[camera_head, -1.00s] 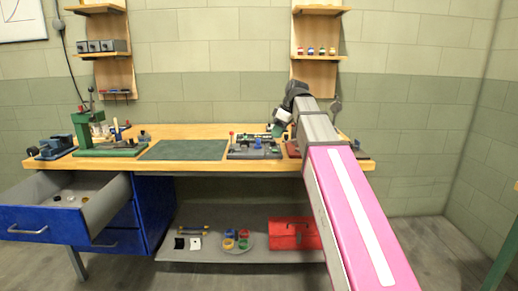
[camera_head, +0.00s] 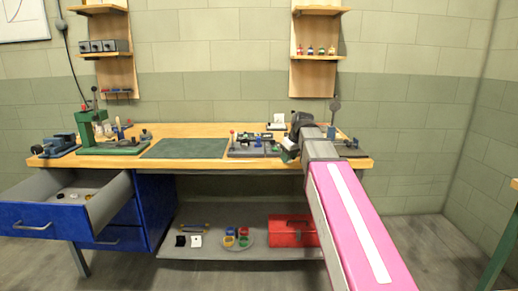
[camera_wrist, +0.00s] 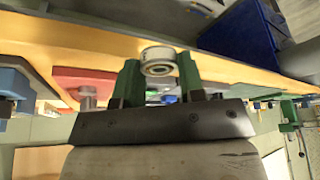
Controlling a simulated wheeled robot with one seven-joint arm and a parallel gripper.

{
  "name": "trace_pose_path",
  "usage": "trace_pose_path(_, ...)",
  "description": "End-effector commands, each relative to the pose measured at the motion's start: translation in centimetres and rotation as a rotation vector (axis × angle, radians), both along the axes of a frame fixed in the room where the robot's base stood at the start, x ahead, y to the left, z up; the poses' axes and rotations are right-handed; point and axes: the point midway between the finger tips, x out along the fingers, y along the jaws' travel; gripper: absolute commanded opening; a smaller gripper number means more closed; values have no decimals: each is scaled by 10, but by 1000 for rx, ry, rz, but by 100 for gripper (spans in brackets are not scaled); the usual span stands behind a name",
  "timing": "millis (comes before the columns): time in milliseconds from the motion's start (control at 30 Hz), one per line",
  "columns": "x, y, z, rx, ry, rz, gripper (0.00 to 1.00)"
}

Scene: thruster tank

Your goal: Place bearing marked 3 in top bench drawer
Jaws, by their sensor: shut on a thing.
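My gripper (camera_wrist: 158,72) has green fingers and is shut on a round metal bearing (camera_wrist: 158,60), with a pale ring and dark centre. No number can be read on the bearing. In the head view my gripper (camera_head: 289,150) is near the front edge of the bench, right of centre, partly hidden by my arm; the bearing cannot be made out there. The blue top bench drawer (camera_head: 42,222) is pulled open at the left, well away from my gripper. A few small items (camera_head: 73,196) lie inside it.
The wooden bench (camera_head: 245,166) carries a green press (camera_head: 92,128), a dark green mat (camera_head: 186,149) and a parts tray (camera_head: 248,153). Floor in front looks clear.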

Motion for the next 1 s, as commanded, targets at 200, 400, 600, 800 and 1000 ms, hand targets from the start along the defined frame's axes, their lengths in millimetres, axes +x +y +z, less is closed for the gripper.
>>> trace_pose_path(200, -6, -29, -63, -2, 3, -288, 9)
trace_pose_path(400, -12, -51, -107, -2, 1, -505, 9)
trace_pose_path(600, -16, -64, -129, 0, -1, -624, 9)
trace_pose_path(800, -33, -67, -126, 0, -2, -652, 9)
trace_pose_path(1000, -80, -66, -103, 0, -3, -650, 9)
